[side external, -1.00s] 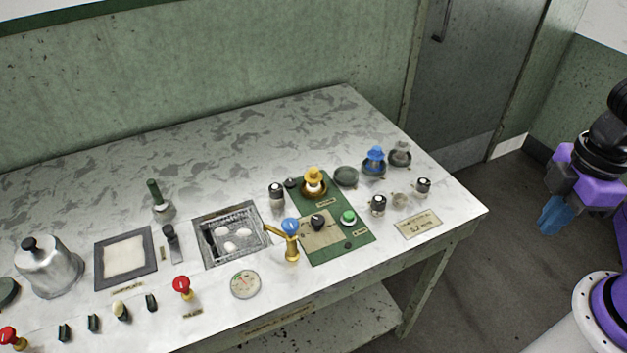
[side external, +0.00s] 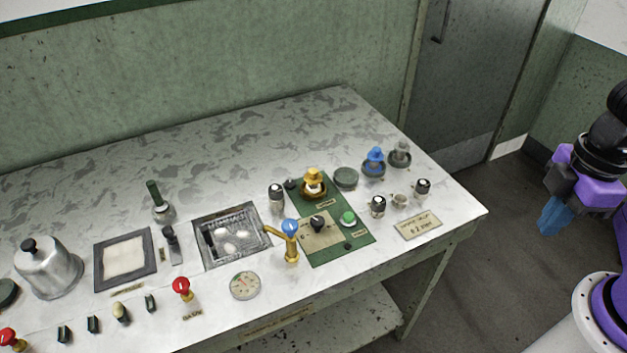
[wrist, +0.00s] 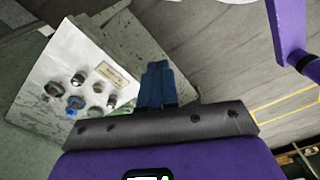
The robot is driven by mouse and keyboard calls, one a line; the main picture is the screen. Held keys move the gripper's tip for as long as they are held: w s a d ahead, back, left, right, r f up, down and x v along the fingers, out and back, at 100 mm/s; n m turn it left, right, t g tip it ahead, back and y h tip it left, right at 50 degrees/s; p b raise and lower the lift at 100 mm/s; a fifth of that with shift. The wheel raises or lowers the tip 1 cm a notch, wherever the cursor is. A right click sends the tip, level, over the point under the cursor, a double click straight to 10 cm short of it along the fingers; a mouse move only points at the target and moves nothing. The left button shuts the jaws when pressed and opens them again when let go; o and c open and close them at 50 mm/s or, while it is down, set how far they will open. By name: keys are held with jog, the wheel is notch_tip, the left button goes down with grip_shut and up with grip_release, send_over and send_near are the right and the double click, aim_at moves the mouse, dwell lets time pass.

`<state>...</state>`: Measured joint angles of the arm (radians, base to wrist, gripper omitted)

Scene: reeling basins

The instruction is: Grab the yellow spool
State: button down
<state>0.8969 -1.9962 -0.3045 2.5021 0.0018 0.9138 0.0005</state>
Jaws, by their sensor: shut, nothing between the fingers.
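The yellow spool (side external: 313,177) stands upright in a round holder at the back of a green panel (side external: 335,247) on the table, in the side view. I cannot make it out in the wrist view. My gripper (side external: 546,225) hangs off the table's right end, well apart from the spool, with blue fingers pointing down. In the wrist view my gripper (wrist: 157,70) has its two blue fingers together with nothing between them.
A blue spool (side external: 375,158) and a grey spool (side external: 400,150) stand right of the yellow one, near an empty dark dish (side external: 345,177). A brass tap with a blue knob (side external: 290,227), a black knob (side external: 318,221) and a green button (side external: 348,217) are in front. The table's back is clear.

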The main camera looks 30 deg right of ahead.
dwell(0.3)
jog(key=c, duration=0.9)
grip_release()
jog(key=shift+o, duration=0.2)
